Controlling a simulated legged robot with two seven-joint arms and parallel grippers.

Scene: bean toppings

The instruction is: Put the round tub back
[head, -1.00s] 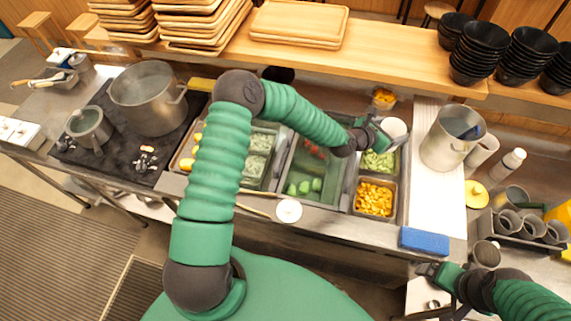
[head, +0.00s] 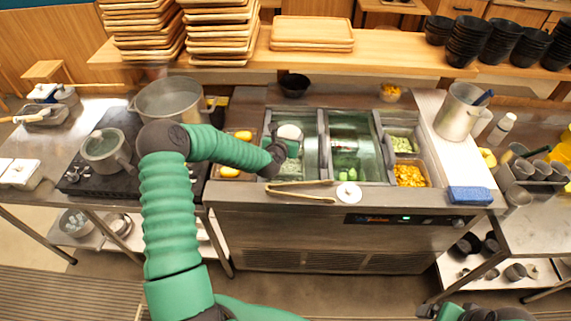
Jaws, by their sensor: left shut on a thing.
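The round tub (head: 290,132) shows its white round top in the head view, above the left part of the topping counter. My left gripper (head: 287,145) is shut on it, and the fingers are partly hidden by my wrist and the tub. Below it is a bin of pale green topping (head: 290,168). I cannot tell how high the tub is above the bins. My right gripper (head: 432,311) shows only in part at the bottom edge, and its jaws are unclear.
Tongs (head: 300,190) and a small white round lid (head: 348,193) lie along the counter front. A black bowl (head: 294,85) and a small orange-filled cup (head: 390,92) stand behind the bins. A blue sponge (head: 470,195) is right; a large pot (head: 168,102) is left.

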